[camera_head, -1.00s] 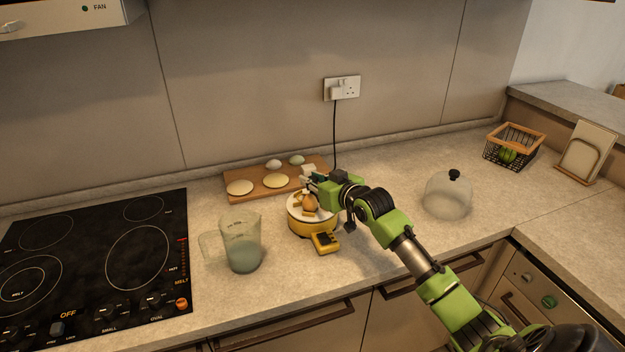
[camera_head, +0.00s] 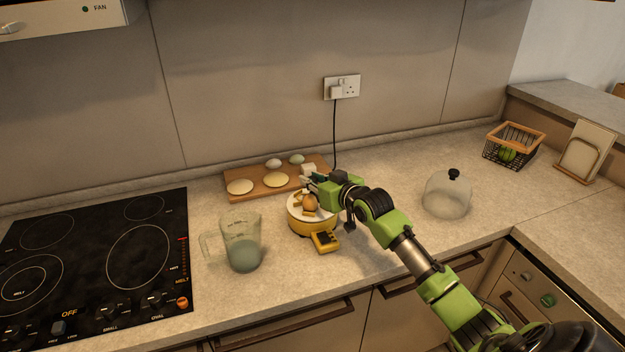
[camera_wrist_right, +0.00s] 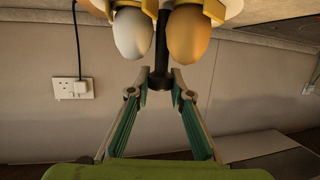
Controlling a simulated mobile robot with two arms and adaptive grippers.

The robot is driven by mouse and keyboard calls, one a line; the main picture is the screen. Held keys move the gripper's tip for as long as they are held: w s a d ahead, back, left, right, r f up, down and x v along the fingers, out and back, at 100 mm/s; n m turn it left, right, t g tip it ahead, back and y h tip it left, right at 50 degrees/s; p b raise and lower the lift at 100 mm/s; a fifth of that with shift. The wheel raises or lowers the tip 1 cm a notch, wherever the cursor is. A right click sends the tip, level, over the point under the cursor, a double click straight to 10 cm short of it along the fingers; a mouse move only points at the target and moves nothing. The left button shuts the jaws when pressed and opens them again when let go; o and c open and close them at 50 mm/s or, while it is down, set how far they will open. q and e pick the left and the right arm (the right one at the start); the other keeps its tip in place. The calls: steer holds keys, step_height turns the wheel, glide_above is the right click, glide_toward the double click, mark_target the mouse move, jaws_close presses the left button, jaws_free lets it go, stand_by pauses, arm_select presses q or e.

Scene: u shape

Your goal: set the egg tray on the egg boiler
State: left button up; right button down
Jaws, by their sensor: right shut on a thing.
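The yellow egg boiler (camera_head: 300,226) stands on the counter in the middle, with a yellow control part at its front. The egg tray (camera_head: 296,203) is at its top, with a brown egg (camera_head: 311,202) showing. I cannot tell whether the tray rests on the boiler or is just above it. My right gripper (camera_head: 312,181) is at the tray. In the right wrist view, my right gripper (camera_wrist_right: 160,82) is shut on the tray's black handle (camera_wrist_right: 161,50), between a white egg (camera_wrist_right: 132,33) and a brown egg. My left gripper is not in view.
A wooden board (camera_head: 254,190) with food and eggs lies behind the boiler. A measuring jug (camera_head: 242,245) stands to its left, beside the black hob (camera_head: 100,255). A clear lid (camera_head: 447,196) stands to the right, with a wire basket (camera_head: 513,147) further back. The front counter is clear.

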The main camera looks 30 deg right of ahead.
steer(key=shift+f, duration=0.45)
steer(key=c, duration=2.1)
jaws_free()
steer(key=shift+s, duration=0.1)
steer(key=shift+s+r+p, duration=0.25)
steer(key=shift+s+p, duration=0.25)
steer(key=shift+s+r+p, duration=0.25)
steer(key=shift+s+p, duration=0.3)
steer(key=shift+s, duration=0.15)
steer(key=p+v, duration=0.6)
steer(key=v, duration=0.2)
steer(key=shift+s, duration=0.25)
